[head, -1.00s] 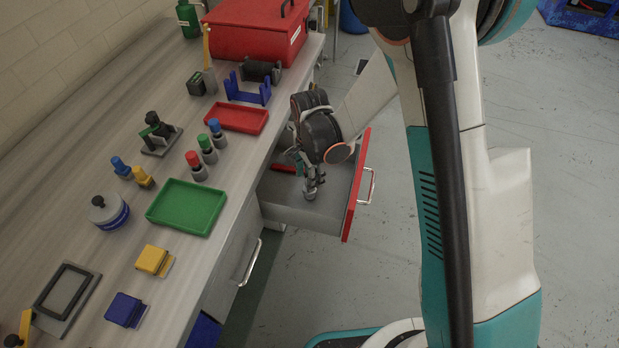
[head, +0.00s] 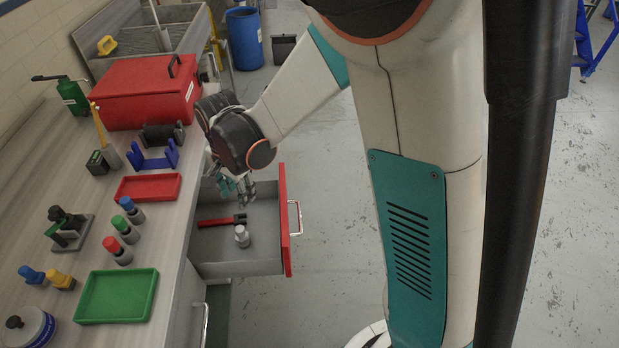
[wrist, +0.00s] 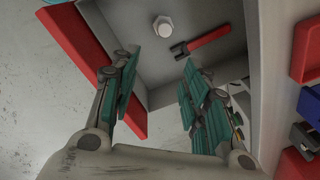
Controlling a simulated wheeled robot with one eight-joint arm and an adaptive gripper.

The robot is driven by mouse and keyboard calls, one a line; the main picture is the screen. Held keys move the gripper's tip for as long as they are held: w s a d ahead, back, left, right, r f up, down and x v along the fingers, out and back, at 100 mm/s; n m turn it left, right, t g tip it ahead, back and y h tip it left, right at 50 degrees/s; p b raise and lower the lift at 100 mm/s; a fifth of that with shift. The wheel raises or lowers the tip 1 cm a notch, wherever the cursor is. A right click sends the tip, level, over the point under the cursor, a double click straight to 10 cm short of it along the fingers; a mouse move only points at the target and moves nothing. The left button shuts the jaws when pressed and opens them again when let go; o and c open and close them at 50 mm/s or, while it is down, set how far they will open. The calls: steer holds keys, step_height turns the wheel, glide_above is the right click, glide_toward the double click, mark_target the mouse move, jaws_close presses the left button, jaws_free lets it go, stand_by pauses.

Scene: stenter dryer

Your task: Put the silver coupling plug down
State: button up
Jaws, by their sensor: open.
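The silver coupling plug (head: 242,236) stands in the open drawer (head: 262,262), on its grey floor near the front. It also shows in the wrist view (wrist: 163,26), beyond the fingertips and apart from them. My gripper (head: 242,190) is over the back part of the drawer, above and behind the plug. In the wrist view its two teal-padded fingers (wrist: 158,78) are spread with nothing between them. A red-handled tool (head: 222,220) lies in the drawer behind the plug; it also shows in the wrist view (wrist: 205,42).
The drawer's red front (head: 284,222) stands out from the bench. On the bench are a red tray (head: 148,187), a green tray (head: 117,297), a red toolbox (head: 140,95), a blue stand (head: 155,160) and several coloured-top plugs (head: 122,228). Open floor lies to the right.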

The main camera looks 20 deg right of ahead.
steer(key=s+d+r+n+t, duration=0.6)
steer(key=s+d+r+n, duration=0.5)
steer(key=s+r, duration=0.5)
steer(key=shift+s+d+r, duration=0.2)
steer(key=shift+s+d, duration=0.75)
steer(key=shift+d, duration=0.15)
